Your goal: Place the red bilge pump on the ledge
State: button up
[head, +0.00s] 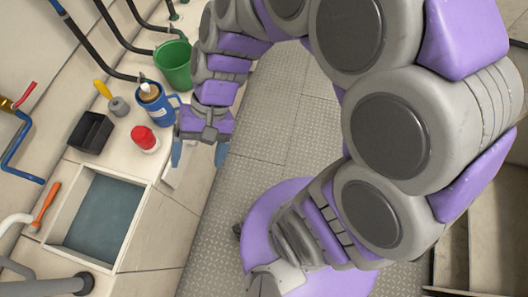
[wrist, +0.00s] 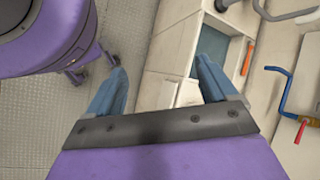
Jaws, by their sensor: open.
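The red bilge pump (head: 145,138), with a red top and a white lower part, stands on the cream ledge (head: 113,158) in the head view. My gripper (head: 199,155) is just to the right of the pump, at the ledge's edge, with its two blue fingers spread and nothing between them. The gripper also shows in the wrist view (wrist: 160,82), with the fingers wide apart. The pump cannot be made out in the wrist view.
A blue jug (head: 157,105), black bin (head: 91,132), green bucket (head: 174,66) and grey-and-yellow tool (head: 117,103) stand near the pump. A recessed basin (head: 98,216) and orange-handled tool (head: 46,204) lie nearer. The metal floor (head: 265,130) is clear to the right.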

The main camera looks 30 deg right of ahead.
jog(key=s+d+r+n+t+h, duration=0.1)
jog(key=s+d+h, duration=0.5)
jog(key=d, duration=0.9)
jog(key=s+n, duration=0.1)
jog(key=s, duration=0.2)
jog(key=shift+r+t, duration=0.35)
jog(key=shift+t, duration=0.05)
